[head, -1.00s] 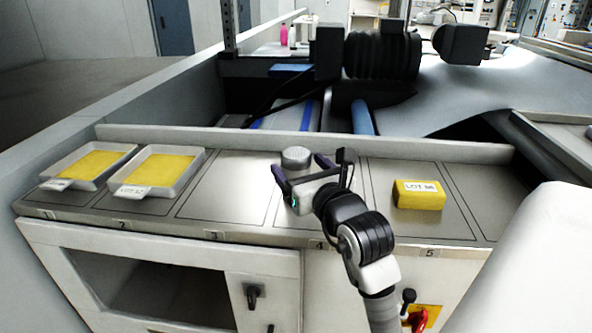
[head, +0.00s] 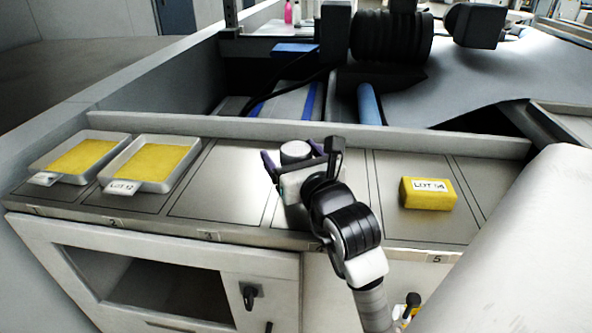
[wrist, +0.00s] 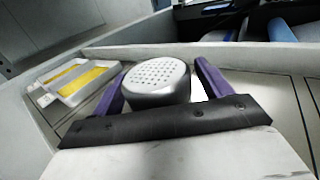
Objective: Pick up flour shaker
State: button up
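Contact on the left side cannot be made out.
Two trays of yellow dough, one labelled LOT 12 (head: 150,163), the other (head: 80,157) beside it, sit on the left. A yellow block (head: 427,194) with a LOT label sits on the right. A low ledge (head: 400,143) runs behind the counter. The section marked 3 (head: 215,190) is clear.

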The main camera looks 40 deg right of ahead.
jog(key=c, duration=1.2)
jog(key=shift+o, duration=0.2)
jog(key=shift+r, duration=0.1)
